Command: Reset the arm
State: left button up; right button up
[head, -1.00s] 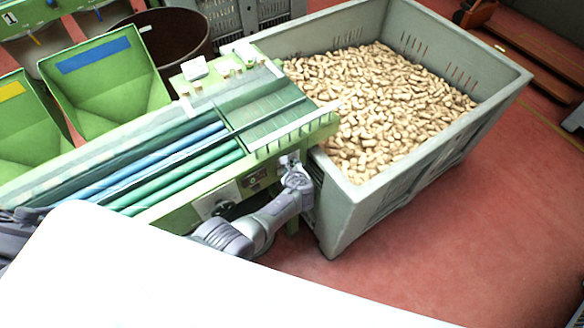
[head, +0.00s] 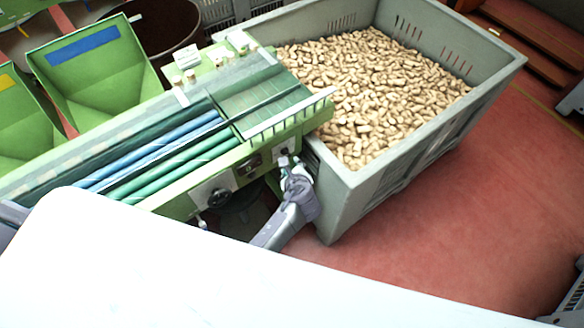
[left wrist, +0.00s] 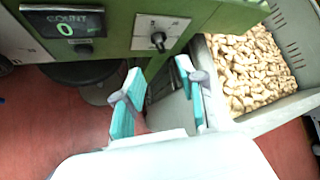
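My left gripper (head: 284,160) is close in front of the green machine (head: 180,207), by the right end of its front panel. In the left wrist view my left gripper (left wrist: 158,82) shows two teal-padded fingers standing apart with nothing between them. Beyond them are a black switch knob (left wrist: 158,40) on a pale plate and a dark display (left wrist: 64,22) reading COUNT 0. I cannot tell whether a fingertip touches the machine. My right gripper is not in view.
A large grey bin (head: 345,205) full of cork stoppers (head: 370,85) stands right beside the gripper. Green hoppers (head: 95,70) and a brown tub (head: 165,25) are at the back left. Red floor (head: 440,230) is open at the right.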

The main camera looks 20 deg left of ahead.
pick_arm(q)
jog(key=shift+s+d+r, duration=0.1)
jog(key=shift+s+r, duration=0.1)
jog(key=shift+f, duration=0.15)
dwell(0.3)
jog(key=s+a+f+n+g+h+b, duration=0.1)
jog(key=s+f+n+g+h+b, duration=0.2)
jog(key=s+f, duration=0.75)
jog(key=s+a+f+n+g+b, duration=0.15)
jog(key=s+f+n, duration=0.4)
jog(key=f, duration=0.85)
jog(key=s+a+f+n+g+b, duration=0.1)
jog(key=s+f+n, duration=0.3)
jog(key=s, duration=0.5)
jog(key=s+a+f+n+g+h+b, duration=0.1)
jog(key=s+a+f+n, duration=0.3)
jog(key=s, duration=0.4)
jog(key=s+a+f+n+g+b, duration=0.2)
jog(key=s+f, duration=0.4)
jog(key=s, duration=0.3)
jog(key=shift+s+a+f+n+h+b, duration=0.3)
jog(key=shift+n+b, duration=0.35)
jog(key=shift+n, duration=0.4)
jog(key=shift+s, duration=0.1)
